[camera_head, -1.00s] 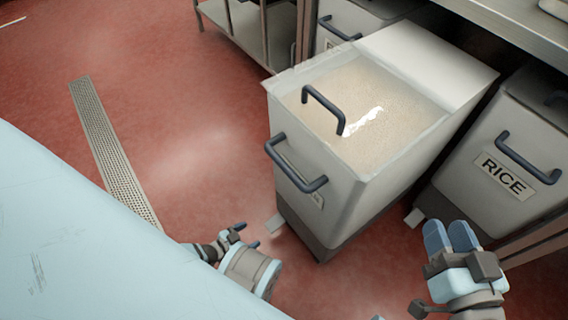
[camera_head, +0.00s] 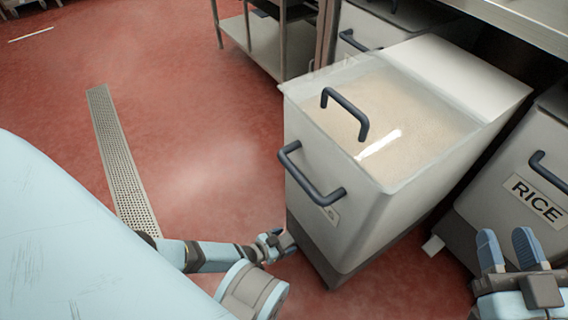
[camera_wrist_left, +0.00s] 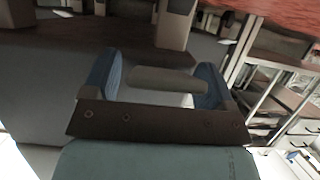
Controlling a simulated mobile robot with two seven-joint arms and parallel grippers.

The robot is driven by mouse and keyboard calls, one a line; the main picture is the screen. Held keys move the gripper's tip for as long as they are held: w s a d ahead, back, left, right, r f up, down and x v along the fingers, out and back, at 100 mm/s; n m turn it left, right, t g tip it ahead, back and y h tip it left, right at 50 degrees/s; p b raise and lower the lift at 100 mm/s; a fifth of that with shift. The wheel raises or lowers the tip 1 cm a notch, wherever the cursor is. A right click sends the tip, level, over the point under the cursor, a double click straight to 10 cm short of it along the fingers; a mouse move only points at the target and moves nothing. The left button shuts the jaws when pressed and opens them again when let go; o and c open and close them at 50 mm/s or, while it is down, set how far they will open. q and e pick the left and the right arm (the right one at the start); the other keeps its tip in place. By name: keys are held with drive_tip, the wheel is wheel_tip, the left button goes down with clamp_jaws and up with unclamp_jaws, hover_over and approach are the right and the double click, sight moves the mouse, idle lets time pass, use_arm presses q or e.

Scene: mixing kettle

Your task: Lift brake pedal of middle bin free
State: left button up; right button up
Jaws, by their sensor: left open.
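The middle bin (camera_head: 345,225) is the pale one pulled out on the floor, with a clear lid and pale grain inside. Its brake pedal is hidden in the head view behind my left gripper (camera_head: 285,241), which is low at the bin's bottom front left corner. In the left wrist view, the left gripper (camera_wrist_left: 156,85) is open, with its blue fingers apart. A flat grey-brown bar (camera_wrist_left: 160,79) lies between or just beyond the fingers, probably the pedal; I cannot tell whether they touch it. My right gripper (camera_head: 508,250) is empty, fingers slightly apart, in front of the rice bin.
The bin labelled RICE (camera_head: 530,205) stands at the right, with a pale pedal (camera_head: 433,244) at its base. Another bin (camera_head: 365,30) and a steel shelf rack (camera_head: 265,40) are behind. Red floor with a drain grate (camera_head: 120,165) is clear at left.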

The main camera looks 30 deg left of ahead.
use_arm(q)
drive_tip(key=shift+c, duration=0.4)
use_arm(e)
drive_tip(key=shift+s+r, duration=0.1)
use_arm(q)
drive_tip(key=c, duration=1.2)
drive_tip(key=shift+r+g+p, duration=0.3)
drive_tip(key=shift+p, duration=0.3)
drive_tip(key=shift+r+g+y+p, duration=0.3)
drive_tip(key=shift+g+p, duration=0.2)
drive_tip(key=shift+p, duration=0.4)
drive_tip(key=shift+r+g+y+p, duration=0.2)
drive_tip(key=shift+g+y+p, duration=0.1)
drive_tip(key=shift+g+p, duration=0.8)
drive_tip(key=shift+r+g+y+p, duration=0.1)
drive_tip(key=shift+g+y+p, duration=0.4)
drive_tip(key=shift+g+p, duration=0.4)
drive_tip(key=shift+w, duration=0.1)
use_arm(e)
drive_tip(key=s+m, duration=0.1)
drive_tip(key=s+a+m+g, duration=0.1)
drive_tip(key=m, duration=0.1)
drive_tip(key=s+m+h, duration=0.1)
drive_tip(key=shift+a+g, duration=0.4)
